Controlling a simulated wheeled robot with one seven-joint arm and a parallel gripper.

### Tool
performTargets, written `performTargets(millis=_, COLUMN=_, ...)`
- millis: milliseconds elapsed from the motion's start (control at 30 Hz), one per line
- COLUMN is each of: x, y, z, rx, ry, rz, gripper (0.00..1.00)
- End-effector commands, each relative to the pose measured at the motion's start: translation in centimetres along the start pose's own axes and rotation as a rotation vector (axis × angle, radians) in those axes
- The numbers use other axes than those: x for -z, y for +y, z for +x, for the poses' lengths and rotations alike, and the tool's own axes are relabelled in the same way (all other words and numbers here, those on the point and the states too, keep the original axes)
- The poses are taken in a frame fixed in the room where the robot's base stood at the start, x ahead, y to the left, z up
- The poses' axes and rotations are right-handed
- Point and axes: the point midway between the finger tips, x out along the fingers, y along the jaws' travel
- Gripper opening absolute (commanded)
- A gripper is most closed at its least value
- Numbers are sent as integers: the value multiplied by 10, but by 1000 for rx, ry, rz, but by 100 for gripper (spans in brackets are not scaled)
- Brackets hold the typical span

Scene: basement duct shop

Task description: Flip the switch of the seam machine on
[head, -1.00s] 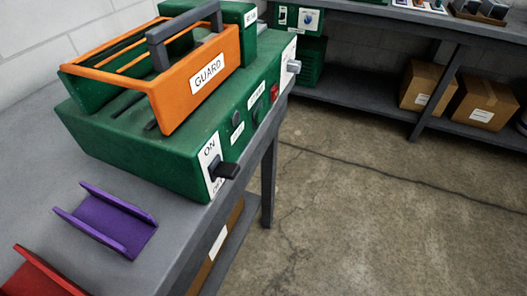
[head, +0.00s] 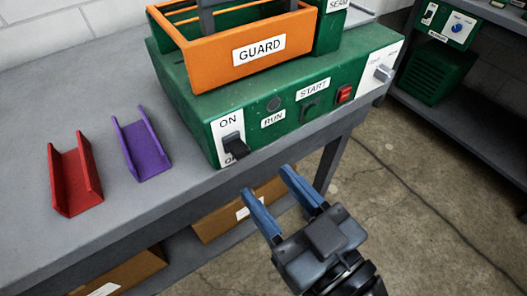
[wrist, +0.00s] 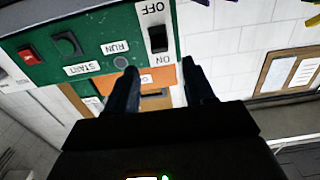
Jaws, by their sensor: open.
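The green seam machine (head: 290,110) stands on the grey bench. Its black switch lever (head: 236,148) sits on a white plate at the left of the front panel, with ON above and OFF below. The lever juts out and slants down, partly covering OFF. My gripper (head: 266,182) is open and empty, in front of and below the switch, apart from it. In the wrist view the panel appears upside down, with the switch (wrist: 158,38) ahead of and between my open fingers (wrist: 162,72).
An orange guard (head: 235,62) sits on top of the machine. A red button (head: 344,94) and a knob (head: 384,72) are farther right on the panel. Red (head: 75,178) and purple (head: 141,148) channels lie on the bench at left. Boxes (head: 245,208) are on the shelf below.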

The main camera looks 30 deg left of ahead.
Motion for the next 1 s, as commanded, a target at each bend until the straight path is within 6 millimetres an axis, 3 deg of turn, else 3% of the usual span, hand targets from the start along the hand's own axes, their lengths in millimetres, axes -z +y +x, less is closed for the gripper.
performTargets(millis=500, x=2, y=1, z=67, rx=-4, ry=0, rz=1, gripper=53)
performTargets(millis=867, x=0, y=1, z=73, rx=-4, ry=-1, rz=1, gripper=53)
performTargets(millis=1000, x=0, y=1, z=72, rx=-5, ry=-1, rz=1, gripper=41)
